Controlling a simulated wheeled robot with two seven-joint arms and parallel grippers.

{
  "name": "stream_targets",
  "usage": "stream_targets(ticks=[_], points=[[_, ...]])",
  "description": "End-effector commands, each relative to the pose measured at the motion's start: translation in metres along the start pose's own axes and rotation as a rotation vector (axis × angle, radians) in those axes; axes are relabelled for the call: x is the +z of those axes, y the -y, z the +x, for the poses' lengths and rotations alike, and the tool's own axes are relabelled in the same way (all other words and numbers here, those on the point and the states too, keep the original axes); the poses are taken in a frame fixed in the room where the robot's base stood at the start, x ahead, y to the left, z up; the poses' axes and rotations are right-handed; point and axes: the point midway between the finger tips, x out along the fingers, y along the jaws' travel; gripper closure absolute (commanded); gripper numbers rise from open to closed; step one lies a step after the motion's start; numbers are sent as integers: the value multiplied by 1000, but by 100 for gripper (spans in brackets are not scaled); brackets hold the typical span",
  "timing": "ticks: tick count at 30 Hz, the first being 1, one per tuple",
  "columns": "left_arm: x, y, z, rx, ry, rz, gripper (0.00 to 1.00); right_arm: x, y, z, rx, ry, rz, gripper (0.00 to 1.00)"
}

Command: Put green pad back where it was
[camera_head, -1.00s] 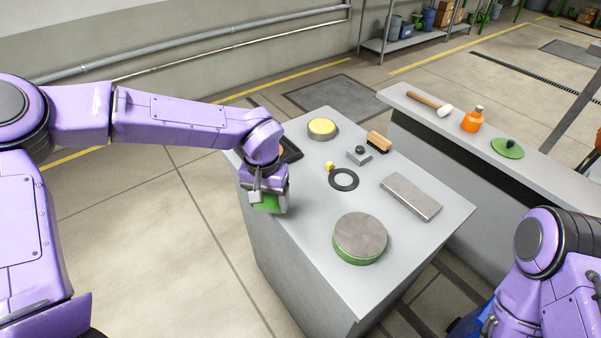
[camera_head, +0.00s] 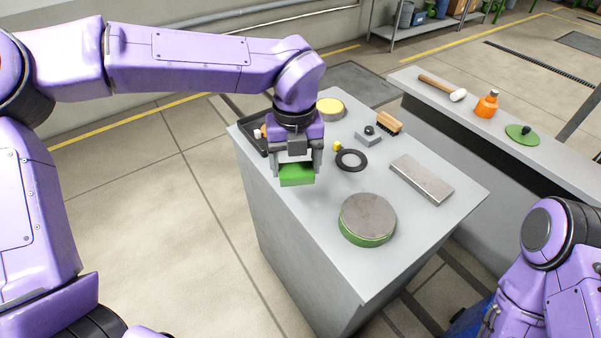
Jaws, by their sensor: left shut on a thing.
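The green pad (camera_head: 297,176) is a small green block. My left gripper (camera_head: 296,170) points down and is shut on it, with one finger on each side. The pad hangs over the near left part of the grey bench (camera_head: 310,230); its exact height above the top is hard to tell. A black tray (camera_head: 251,137) lies behind my left gripper at the bench's left edge, partly hidden by it, with small items in it. My right arm shows at the lower right, but its gripper is not visible.
On the bench are a round grey-topped disc with a green side (camera_head: 367,219), a metal bar (camera_head: 421,180), a black ring (camera_head: 351,160), a brush (camera_head: 388,123), a yellow-topped disc (camera_head: 329,108) and a small knobbed block (camera_head: 368,136). A second counter (camera_head: 480,120) stands behind at right.

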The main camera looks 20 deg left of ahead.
Motion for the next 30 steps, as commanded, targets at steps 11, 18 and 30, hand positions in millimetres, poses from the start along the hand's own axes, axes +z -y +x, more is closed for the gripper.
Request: stream_targets(ticks=[11, 18, 30], points=[[12, 7, -3, 4, -4, -495, 55, -2, -1, -6, 0, 0, 0, 57], [82, 13, 26, 5, -2, -492, 55, -14, -3, -34, 0, 0, 0, 57], [130, 18, 91, 3, -2, -488, 55, -21, -5, -50, 0, 0, 0, 57]])
